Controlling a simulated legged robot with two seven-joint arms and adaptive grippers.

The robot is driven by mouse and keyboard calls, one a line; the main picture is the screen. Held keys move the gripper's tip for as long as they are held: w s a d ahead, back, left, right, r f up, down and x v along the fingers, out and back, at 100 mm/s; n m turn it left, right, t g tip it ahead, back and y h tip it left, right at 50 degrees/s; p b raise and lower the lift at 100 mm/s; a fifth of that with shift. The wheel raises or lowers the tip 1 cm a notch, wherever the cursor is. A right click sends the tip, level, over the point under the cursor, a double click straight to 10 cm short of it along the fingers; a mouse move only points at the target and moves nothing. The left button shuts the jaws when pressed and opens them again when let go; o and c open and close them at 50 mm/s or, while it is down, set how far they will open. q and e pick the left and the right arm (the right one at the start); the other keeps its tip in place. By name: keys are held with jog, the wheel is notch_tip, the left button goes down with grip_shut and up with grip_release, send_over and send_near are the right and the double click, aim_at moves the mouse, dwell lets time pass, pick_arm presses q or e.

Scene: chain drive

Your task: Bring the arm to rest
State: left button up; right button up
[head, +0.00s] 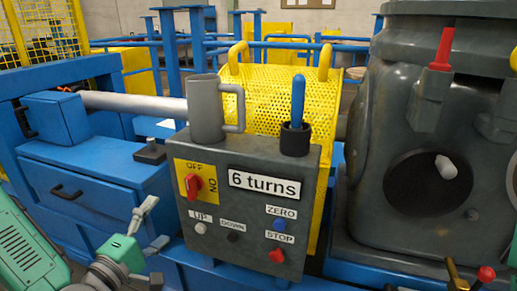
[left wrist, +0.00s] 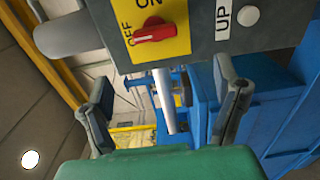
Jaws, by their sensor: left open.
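My left gripper (head: 150,228) is open and empty, low in front of the control box (head: 215,235), to its left in the head view. In the left wrist view its two fingers (left wrist: 165,108) stand wide apart with nothing between them. The box carries a red rotary switch (head: 194,186) on a yellow OFF/ON plate; its handle lies along the line towards OFF. The switch also shows in the left wrist view (left wrist: 154,33), beyond the fingertips and not touched. A label (head: 264,184) reads "6 turns". My right gripper is not in view.
A grey mug (head: 206,110) and a black cup (head: 295,140) with a blue-handled tool (head: 298,100) stand on the box. UP (head: 201,228), DOWN, ZERO and red STOP (head: 277,255) buttons are on its front. A blue drawer cabinet (head: 95,195) is left, a large grey machine (head: 420,130) right.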

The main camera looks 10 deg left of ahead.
pick_arm(q)
jog(key=s+d+f+m+g+h+p, duration=0.3)
jog(key=s+d+f+m+g+p, duration=0.2)
jog(key=s+d+f+m+g, duration=0.45)
jog(key=s+a+f+m+g+y+p, duration=0.2)
jog(key=s+f+m+g, duration=0.1)
jog(key=s, duration=0.3)
jog(key=s+a+f+m+g+y+p, duration=0.2)
jog(key=s+a+f+m+g, duration=0.1)
jog(key=s+m+g, duration=0.2)
jog(key=shift+s+a+f, duration=0.15)
jog(key=shift+s, duration=0.95)
jog(key=shift+m, duration=0.25)
